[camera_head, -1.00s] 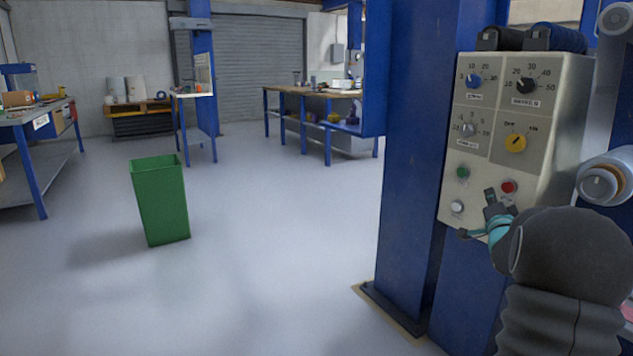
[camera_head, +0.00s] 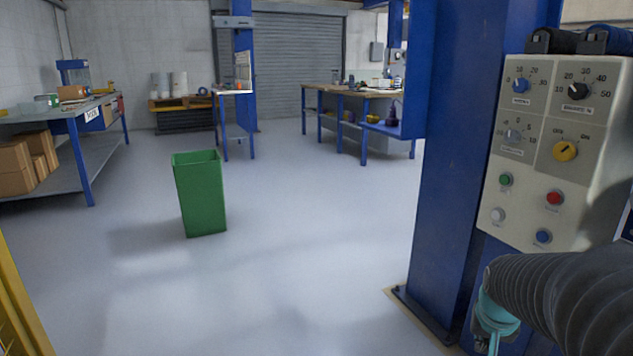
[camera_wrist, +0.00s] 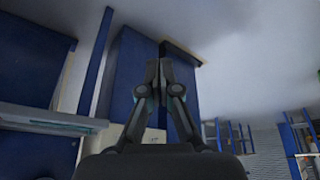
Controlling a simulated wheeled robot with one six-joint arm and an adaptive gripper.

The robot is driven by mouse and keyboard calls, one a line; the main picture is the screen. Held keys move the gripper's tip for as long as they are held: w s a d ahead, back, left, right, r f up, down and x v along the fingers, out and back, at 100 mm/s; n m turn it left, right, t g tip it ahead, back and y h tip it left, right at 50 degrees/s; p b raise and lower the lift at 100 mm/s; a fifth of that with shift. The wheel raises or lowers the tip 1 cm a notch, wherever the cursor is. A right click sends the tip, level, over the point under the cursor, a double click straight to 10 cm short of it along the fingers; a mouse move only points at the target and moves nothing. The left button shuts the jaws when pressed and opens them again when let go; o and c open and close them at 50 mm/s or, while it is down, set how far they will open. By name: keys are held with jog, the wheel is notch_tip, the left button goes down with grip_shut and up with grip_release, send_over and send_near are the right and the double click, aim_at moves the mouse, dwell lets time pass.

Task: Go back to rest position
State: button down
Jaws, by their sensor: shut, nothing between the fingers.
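My gripper (camera_wrist: 160,68) is shut and empty in the wrist view, its two fingers meeting at the tips. In the head view my arm enters at the lower right, with the turquoise part near my gripper low at the bottom edge. The fingertips are cut off or hidden there. The control panel (camera_head: 528,160) is a pale box with dials and buttons, fixed beside a blue post (camera_head: 455,150). My gripper is below the panel and apart from its buttons.
A green bin (camera_head: 200,195) stands on the open floor at left centre. A workbench with boxes (camera_head: 75,150) is at the far left, and another bench (camera_head: 335,92) stands at the back. Something yellow (camera_head: 18,300) shows at the lower left edge. The middle floor is clear.

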jog(key=s+a+r+n+y, duration=0.1)
jog(key=s+a+r+n, duration=0.1)
jog(key=s+a+r, duration=0.2)
jog(key=s+a+r+n+t+y+p, duration=0.1)
jog(key=s+a+r+n, duration=0.2)
jog(key=s+a, duration=0.7)
jog(key=a+r, duration=0.1)
jog(key=a, duration=0.2)
jog(key=shift+s+a+t, duration=0.2)
jog(key=shift+t, duration=0.1)
